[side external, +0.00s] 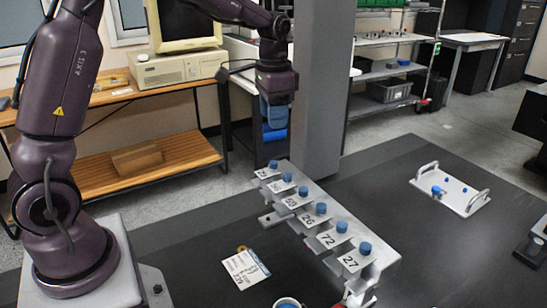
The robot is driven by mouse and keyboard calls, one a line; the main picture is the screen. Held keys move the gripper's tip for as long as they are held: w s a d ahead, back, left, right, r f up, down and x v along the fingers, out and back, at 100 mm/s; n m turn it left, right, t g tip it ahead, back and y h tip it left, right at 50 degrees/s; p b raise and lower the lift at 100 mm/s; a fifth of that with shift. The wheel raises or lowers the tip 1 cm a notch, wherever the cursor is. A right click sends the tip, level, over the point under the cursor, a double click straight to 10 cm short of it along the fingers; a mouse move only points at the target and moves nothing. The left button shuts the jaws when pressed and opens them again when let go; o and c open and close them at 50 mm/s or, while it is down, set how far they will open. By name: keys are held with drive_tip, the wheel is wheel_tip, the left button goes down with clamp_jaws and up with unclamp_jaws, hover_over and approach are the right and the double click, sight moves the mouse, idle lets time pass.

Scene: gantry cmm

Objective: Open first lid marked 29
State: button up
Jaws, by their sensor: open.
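A metal rack (385,255) on the dark table carries a row of blue round knobs or lids, with number plates beside them. The nearest plates read 27 (350,263), 72 (327,240) and 26 (308,221); one farther back looks like 69 (291,202). The two farthest plates (278,186) are too small to read, so I cannot tell which is marked 29. The farthest blue lid (273,164) is at the rack's back end. My gripper (275,122) hangs above that end, pointing down, open and apart from the lids. Its fingertips are hard to make out.
A grey column (321,90) stands close behind the rack and my gripper. A printed card (245,268) lies left of the rack, and a round blue-and-white part (288,303) is at the front edge. A handled tray (464,200) sits right; table between is clear.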

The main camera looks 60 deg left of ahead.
sight(274, 162)
wheel_tip(274, 162, down, 11)
drive_tip(key=shift+r, duration=0.1)
idle(0.3)
clamp_jaws()
